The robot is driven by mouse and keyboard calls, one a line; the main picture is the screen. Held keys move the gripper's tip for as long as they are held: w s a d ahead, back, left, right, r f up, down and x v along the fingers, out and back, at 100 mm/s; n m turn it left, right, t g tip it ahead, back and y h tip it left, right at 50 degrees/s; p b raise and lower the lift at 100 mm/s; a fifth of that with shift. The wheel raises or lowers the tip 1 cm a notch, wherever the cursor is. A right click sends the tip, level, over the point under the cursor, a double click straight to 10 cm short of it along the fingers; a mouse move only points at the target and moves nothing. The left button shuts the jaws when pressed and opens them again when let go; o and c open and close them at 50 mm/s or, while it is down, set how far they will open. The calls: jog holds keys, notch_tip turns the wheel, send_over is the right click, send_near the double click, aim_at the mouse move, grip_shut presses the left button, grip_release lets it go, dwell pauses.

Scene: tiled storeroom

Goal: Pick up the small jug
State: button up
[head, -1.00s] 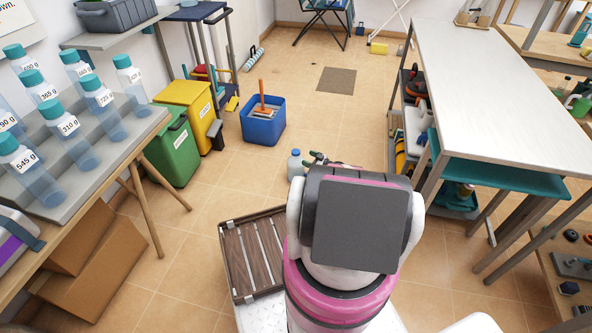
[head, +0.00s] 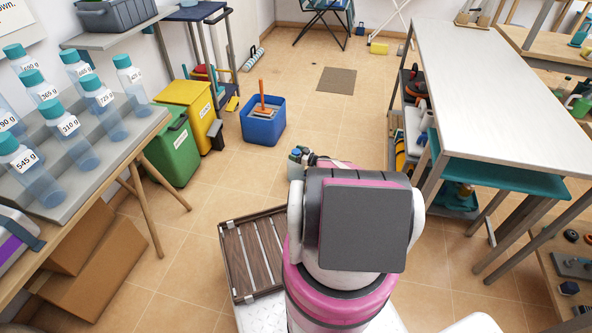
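A small blue-grey jug (head: 295,172) shows just beyond my arm, low over the tiled floor, left of the middle of the head view. My gripper (head: 300,155) is at its upper part, dark and small in the picture, and overlaps it. Whether the fingers are open or shut on the jug is too small to tell. My arm's large dark and pink link hides part of the area in front. I cannot tell whether the jug touches the floor.
A blue tub (head: 262,131) with an orange-handled tool stands beyond. A brown slatted crate (head: 228,262) lies left of my arm. Green (head: 172,152) and yellow (head: 190,112) bins stand left. A white-topped bench (head: 490,70) is right. The floor between is mostly clear.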

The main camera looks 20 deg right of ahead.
grip_shut()
jog(key=shift+r, duration=0.15)
